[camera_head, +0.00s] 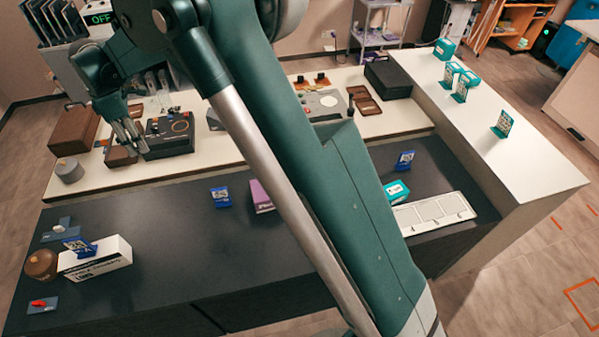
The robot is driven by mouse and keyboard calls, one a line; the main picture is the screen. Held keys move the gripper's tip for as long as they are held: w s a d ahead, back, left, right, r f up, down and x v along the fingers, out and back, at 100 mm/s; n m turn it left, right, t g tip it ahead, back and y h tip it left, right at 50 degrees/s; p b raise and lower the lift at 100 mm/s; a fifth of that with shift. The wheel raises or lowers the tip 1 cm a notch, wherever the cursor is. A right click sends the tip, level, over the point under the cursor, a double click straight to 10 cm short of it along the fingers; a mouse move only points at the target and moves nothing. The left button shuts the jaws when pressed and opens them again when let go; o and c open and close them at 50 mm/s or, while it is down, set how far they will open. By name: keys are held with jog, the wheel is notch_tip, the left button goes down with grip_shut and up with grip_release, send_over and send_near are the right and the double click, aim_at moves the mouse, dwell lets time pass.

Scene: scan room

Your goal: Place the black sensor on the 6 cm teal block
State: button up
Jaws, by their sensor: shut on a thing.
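My gripper (128,136) is at the upper left, pointing down over the white bench, beside a black box with dials. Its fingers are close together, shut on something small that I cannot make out. I cannot pick out the black sensor with certainty. A teal block (397,191) lies on the dark counter right of my arm, partly hidden by it. More teal blocks stand on the white counter at the right: one (445,48) at the far end and one (452,72) nearer. I cannot tell which is 6 cm.
The black box with dials (168,138) and a brown case (75,130) stand on the white bench. A white box (95,260) and a brown round pot (41,264) sit at the dark counter's left. A white tray (434,213) lies at right. The dark counter's middle is mostly clear.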

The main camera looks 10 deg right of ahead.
jog(key=w+d+r+m+b, duration=0.15)
jog(key=d+m, duration=0.25)
jog(key=d, duration=2)
jog(key=w+d+m, duration=0.2)
jog(key=d+m, duration=0.2)
jog(key=d, duration=2)
jog(key=s+d+m+b, duration=0.15)
jog(key=s+d, duration=0.35)
jog(key=d, duration=0.6)
jog(key=s+d+m, duration=0.3)
jog(key=s+d, duration=0.1)
jog(key=d, duration=0.6)
jog(key=s+d+f+m+b, duration=0.15)
jog(key=s+d+m, duration=0.45)
jog(key=s+d, duration=1.1)
notch_tip(320, 180, down, 11)
jog(key=shift+w+a+f, duration=0.15)
jog(key=shift+a+f, duration=0.05)
jog(key=shift+n, duration=0.25)
jog(key=shift+f, duration=2.9)
jog(key=shift+f, duration=0.1)
